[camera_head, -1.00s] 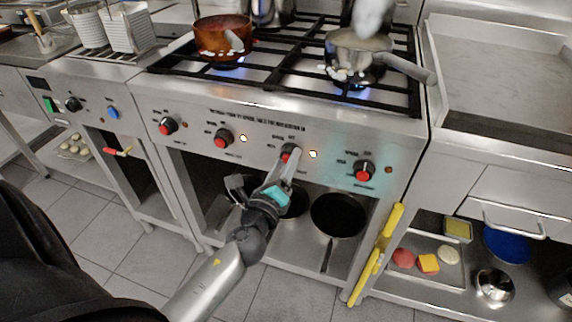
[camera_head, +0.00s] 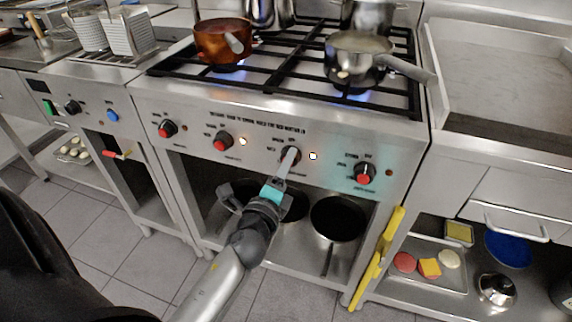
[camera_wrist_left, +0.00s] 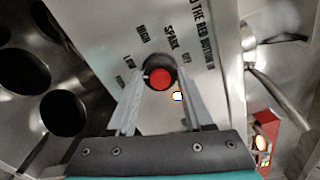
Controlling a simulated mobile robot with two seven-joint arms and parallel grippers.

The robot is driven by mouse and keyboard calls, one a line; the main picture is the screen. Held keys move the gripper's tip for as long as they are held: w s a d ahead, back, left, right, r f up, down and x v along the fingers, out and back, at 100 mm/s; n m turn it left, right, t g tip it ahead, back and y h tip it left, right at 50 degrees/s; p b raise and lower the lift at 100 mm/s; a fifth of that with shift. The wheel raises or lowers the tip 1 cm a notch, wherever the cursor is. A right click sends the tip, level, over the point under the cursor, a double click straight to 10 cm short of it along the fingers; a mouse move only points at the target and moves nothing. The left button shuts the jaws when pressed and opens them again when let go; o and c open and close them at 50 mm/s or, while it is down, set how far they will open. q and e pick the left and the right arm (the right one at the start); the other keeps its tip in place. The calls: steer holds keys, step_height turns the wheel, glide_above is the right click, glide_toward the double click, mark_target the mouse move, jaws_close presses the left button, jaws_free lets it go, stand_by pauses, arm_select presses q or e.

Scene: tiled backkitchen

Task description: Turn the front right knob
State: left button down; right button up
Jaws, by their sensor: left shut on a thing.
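The stove front (camera_head: 220,100) carries a row of several black knobs with red centres. My left gripper (camera_head: 287,163) reaches up to the third knob from the left (camera_head: 290,153) and hides part of it. In the left wrist view the red-centred knob (camera_wrist_left: 160,78) sits between the two fingers, which are shut on it. Labels such as HIGH, LOW, SPARK and OFF surround it. The rightmost knob (camera_head: 364,173) and the second knob (camera_head: 223,141) are untouched. My right gripper is not in view.
Blue flames show under a copper pot (camera_head: 222,40) and a steel saucepan (camera_head: 350,58) on the hob. Yellow bars (camera_head: 376,258) stand at the stove's right leg. Dark pans (camera_head: 338,218) lie on the shelf below. The tiled floor (camera_head: 105,225) is open at left.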

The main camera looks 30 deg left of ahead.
arm_select(q)
steer(key=shift+c, duration=1.5)
jaws_free()
steer(key=shift+s, duration=0.1)
steer(key=b+v, duration=0.5)
steer(key=v, duration=1)
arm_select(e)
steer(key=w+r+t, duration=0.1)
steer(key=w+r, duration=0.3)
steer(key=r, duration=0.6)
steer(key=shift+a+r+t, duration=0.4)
arm_select(q)
steer(key=shift+d, duration=0.15)
